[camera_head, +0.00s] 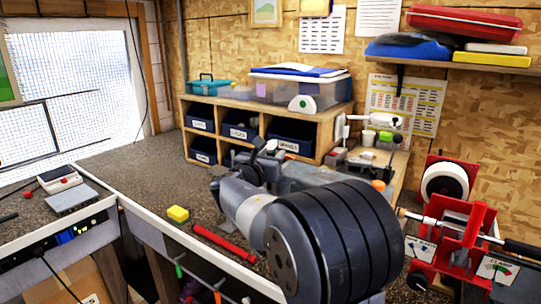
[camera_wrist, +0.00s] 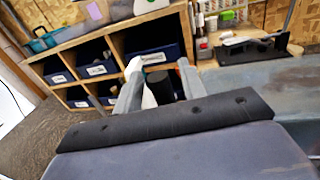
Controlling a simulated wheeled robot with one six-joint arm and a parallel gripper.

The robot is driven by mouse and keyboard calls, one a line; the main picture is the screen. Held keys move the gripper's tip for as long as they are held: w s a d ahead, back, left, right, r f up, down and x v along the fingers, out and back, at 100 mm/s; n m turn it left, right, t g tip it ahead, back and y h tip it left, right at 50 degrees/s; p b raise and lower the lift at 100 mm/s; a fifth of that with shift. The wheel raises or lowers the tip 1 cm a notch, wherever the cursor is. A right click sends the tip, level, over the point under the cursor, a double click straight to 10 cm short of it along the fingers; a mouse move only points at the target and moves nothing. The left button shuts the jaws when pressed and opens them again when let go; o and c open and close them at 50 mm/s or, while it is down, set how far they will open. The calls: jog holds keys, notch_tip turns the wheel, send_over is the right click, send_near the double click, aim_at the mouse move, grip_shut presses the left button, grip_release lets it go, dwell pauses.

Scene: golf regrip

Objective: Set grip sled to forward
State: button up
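A red machine (camera_head: 453,225) stands at the right in the head view, with a white roller on top and a rod with a black grip (camera_head: 521,247) across it. Small cards with arrows (camera_head: 495,270) are fixed to its front; their text is too small to read surely. I cannot tell which part is the sled or how it is set. My gripper (camera_head: 266,150) is over the bench, left of the machine and apart from it. In the wrist view my gripper (camera_wrist: 158,72) has its fingers spread.
A wooden cubby (camera_head: 325,127) with blue bins stands at the back. A yellow sponge (camera_head: 178,214) and a red rod (camera_head: 225,243) lie near the front bench edge. A small holder with bottles and cups (camera_head: 370,160) is behind my arm. The bench's left middle is clear.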

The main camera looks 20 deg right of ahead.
aim_at(285, 170)
grip_shut()
jog(key=shift+s, duration=0.1)
dwell(0.3)
jog(key=shift+s+d+b, duration=0.45)
jog(key=shift+s+d, duration=0.2)
jog(key=shift+s, duration=0.3)
jog(key=shift+s+d+b, duration=0.45)
jog(key=shift+s+d, duration=0.2)
jog(key=shift+s, duration=0.25)
grip_release()
jog(key=b+v, duration=0.1)
jog(key=v, duration=1)
jog(key=shift+b, duration=0.3)
